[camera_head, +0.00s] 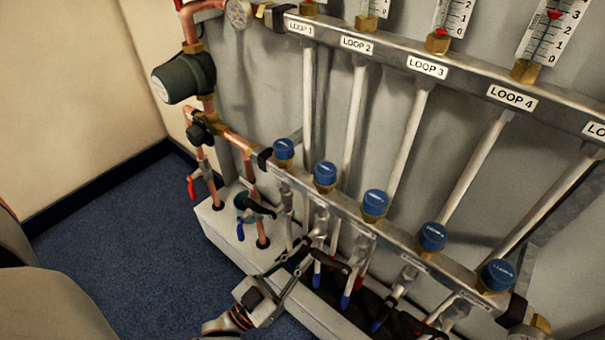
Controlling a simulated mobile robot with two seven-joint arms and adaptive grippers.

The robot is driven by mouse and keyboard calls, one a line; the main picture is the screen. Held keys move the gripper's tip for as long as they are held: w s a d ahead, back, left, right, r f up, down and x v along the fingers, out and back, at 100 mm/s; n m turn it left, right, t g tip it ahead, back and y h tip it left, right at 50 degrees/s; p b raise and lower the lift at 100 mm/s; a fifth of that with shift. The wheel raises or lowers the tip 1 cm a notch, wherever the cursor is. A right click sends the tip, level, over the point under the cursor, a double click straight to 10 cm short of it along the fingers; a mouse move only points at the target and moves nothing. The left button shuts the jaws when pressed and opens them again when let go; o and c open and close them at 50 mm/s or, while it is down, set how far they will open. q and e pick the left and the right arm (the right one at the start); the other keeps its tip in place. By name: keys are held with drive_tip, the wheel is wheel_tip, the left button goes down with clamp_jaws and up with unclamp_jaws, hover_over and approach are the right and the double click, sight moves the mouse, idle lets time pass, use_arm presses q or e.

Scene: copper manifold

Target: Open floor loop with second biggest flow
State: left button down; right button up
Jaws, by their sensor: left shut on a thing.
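My left gripper (302,256) reaches in from the bottom among the lower pipes. It is shut on a small valve handle below the left end of the lower manifold bar; the fingers partly hide it, so I cannot tell exactly which loop's handle it is. Blue-tipped valve handles (345,301) hang below the bar. Several blue caps (325,173) sit along the bar. The upper bar carries labels Loop 1 (300,28), Loop 2 (356,45), Loop 3 (427,67) and Loop 4 (512,97). Loop 3's flow gauge (452,18) has its red marker near 0; Loop 4's gauge (548,35) reads above 2. My right gripper is not seen.
A dark pump (183,78) and copper pipes stand left of the manifold, with a red lever (191,187) and a blue lever (240,229). A pale plinth (215,226) runs below. Blue carpet (120,235) at left is clear.

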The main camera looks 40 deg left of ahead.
use_arm(q)
drive_tip(key=shift+d+n, duration=0.15)
drive_tip(key=shift+n, duration=0.35)
drive_tip(key=c, duration=2)
unclamp_jaws()
drive_tip(key=v, duration=1.2)
drive_tip(key=shift+d, duration=0.15)
